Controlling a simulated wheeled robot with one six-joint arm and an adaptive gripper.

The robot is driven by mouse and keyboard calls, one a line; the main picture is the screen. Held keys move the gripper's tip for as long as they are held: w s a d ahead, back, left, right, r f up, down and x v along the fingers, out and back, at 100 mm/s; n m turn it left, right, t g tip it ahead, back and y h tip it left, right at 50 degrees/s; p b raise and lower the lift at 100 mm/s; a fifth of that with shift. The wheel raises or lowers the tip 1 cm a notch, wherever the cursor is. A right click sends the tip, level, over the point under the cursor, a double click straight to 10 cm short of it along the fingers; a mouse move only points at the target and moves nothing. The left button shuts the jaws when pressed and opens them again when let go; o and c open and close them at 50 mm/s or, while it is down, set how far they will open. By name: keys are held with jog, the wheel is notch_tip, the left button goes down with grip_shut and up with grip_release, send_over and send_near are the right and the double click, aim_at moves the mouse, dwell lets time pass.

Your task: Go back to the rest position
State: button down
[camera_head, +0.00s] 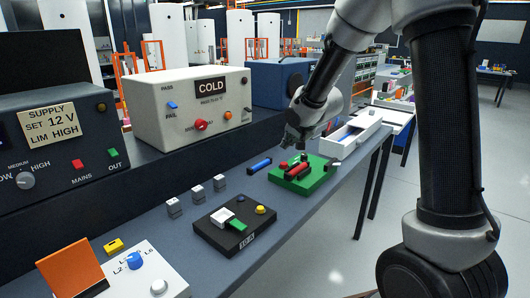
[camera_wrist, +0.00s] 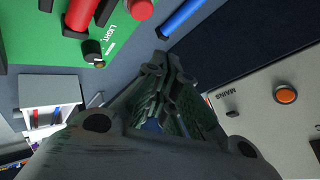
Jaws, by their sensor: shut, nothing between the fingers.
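My gripper (camera_head: 298,137) hangs at the end of my arm over the back part of the bench, just above and behind a green board (camera_head: 322,182). In the wrist view my gripper's fingers (camera_wrist: 172,70) are closed together with nothing held between them. Red and black cylinders (camera_head: 296,170) lie on the green board below, and the board also shows at the upper left of the wrist view (camera_wrist: 60,48). A blue cylinder (camera_head: 260,165) lies on the bench left of the board, apart from my gripper.
A white box marked COLD (camera_head: 185,110) and a supply unit (camera_head: 60,150) line the bench's left side. A black board (camera_head: 215,232), small grey blocks (camera_head: 196,193) and an orange plate (camera_head: 72,270) are nearer. Open floor lies right.

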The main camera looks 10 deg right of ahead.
jog(key=s+d+r+n+g+h, duration=0.1)
jog(key=s+d+r, duration=0.3)
jog(key=s, duration=0.3)
jog(key=s+d+r+n+g+h, duration=0.1)
jog(key=s+d+r, duration=0.4)
jog(key=s, duration=0.3)
jog(key=s+d+n+g, duration=0.2)
jog(key=s+n, duration=0.2)
jog(key=s, duration=1.9)
jog(key=shift+d+r+g, duration=0.15)
jog(key=shift+r+g, duration=0.25)
